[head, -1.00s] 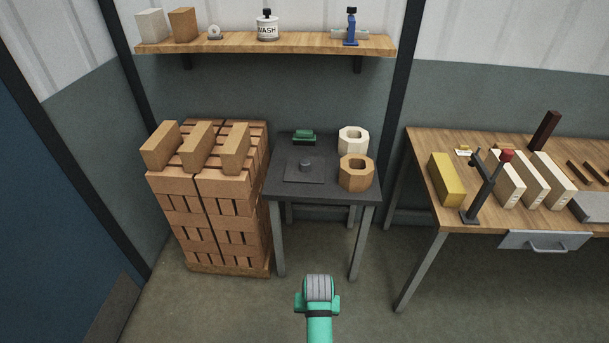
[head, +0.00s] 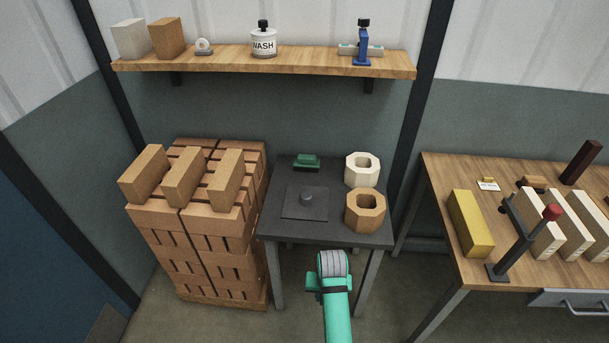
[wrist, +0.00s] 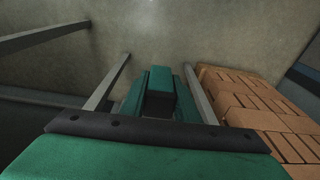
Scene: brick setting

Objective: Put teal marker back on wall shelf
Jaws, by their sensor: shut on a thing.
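In the wrist view my gripper (wrist: 159,102) is shut on a teal block-like piece, which appears to be the teal marker (wrist: 161,82). Its end is dark, and the green fingers lie on both sides and hide much of it. The gripper hangs over the floor, near table legs and the brick stack. The wooden wall shelf (head: 225,61) runs along the back wall in the head view, well above my arm. In the head view, my teal arm shows at the bottom centre, but fingers and marker cannot be made out.
On the shelf stand two blocks (head: 167,38), a white jar (head: 264,42) and a blue tool (head: 362,45), with gaps between. Below are a brick stack (head: 190,215) and a dark small table (head: 340,228) with a green item (head: 306,161). A workbench (head: 440,200) stands right.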

